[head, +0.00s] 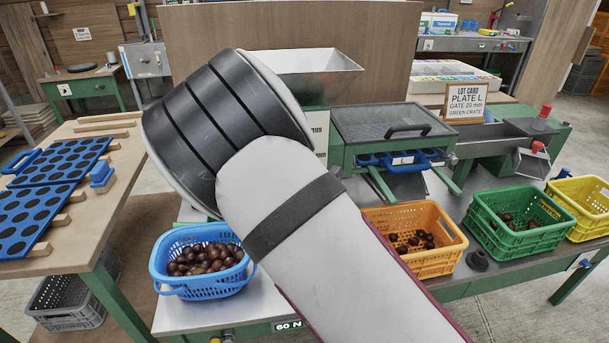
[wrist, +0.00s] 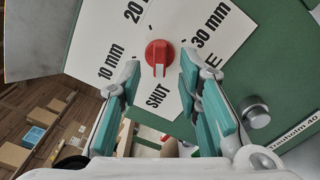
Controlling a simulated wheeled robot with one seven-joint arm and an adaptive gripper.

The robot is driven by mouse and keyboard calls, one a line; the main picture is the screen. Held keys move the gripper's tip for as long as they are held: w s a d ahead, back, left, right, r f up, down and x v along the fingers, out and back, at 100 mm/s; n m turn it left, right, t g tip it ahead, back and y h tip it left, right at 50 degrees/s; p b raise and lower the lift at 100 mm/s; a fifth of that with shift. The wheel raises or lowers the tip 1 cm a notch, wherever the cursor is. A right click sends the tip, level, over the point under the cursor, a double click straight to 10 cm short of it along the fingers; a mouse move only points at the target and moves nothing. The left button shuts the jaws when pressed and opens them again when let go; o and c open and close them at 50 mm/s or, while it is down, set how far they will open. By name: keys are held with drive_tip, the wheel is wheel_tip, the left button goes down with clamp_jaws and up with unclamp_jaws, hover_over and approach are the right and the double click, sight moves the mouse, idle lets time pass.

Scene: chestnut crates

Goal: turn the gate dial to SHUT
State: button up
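The gate dial's red knob (wrist: 160,54) shows in the wrist view on a white plate (wrist: 108,30). The plate is marked 10 mm, 20 mm, 30 mm and SHUT. The knob has a raised grip running roughly up and down in the picture, with SHUT printed below it. I cannot tell which end of the grip is the pointer. My gripper (wrist: 160,63) is open, with one teal-padded finger on each side of the knob and visible gaps between. In the head view my arm hides the dial and gripper.
A silver round knob (wrist: 253,111) sits on the green panel right of my gripper. In the head view are a steel hopper (head: 318,68), a blue basket of chestnuts (head: 205,290), an orange crate (head: 437,262), a green crate (head: 507,243) and a lot card (head: 465,102).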

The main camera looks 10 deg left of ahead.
drive_tip(key=v, duration=0.8)
drive_tip(key=shift+s, duration=0.35)
drive_tip(key=shift+d, duration=0.1)
drive_tip(key=s+d+r+m+g+h+p, duration=0.2)
drive_tip(key=s+d+r+m+g, duration=0.15)
drive_tip(key=d+m, duration=0.4)
drive_tip(key=s+d+r+m+g+h+p, duration=0.2)
drive_tip(key=s+d+r+m+g+p, duration=0.25)
drive_tip(key=m, duration=0.45)
drive_tip(key=s+d+r+m+g+p, duration=0.1)
drive_tip(key=s+d+r+m, duration=0.2)
drive_tip(key=s, duration=0.7)
drive_tip(key=s+d+r+m+g+p, duration=0.1)
drive_tip(key=s+d+r+m, duration=0.3)
drive_tip(key=s, duration=0.5)
drive_tip(key=s+d+r+m+g+h+p, duration=0.1)
drive_tip(key=s+d+r+m+g, duration=0.2)
drive_tip(key=s+r, duration=0.4)
drive_tip(key=s+d+m, duration=0.1)
drive_tip(key=s+d, duration=0.1)
drive_tip(key=s, duration=0.1)
drive_tip(key=shift+s+d+r, duration=0.25)
drive_tip(key=shift+s+d, duration=0.05)
drive_tip(key=shift+d, duration=0.1)
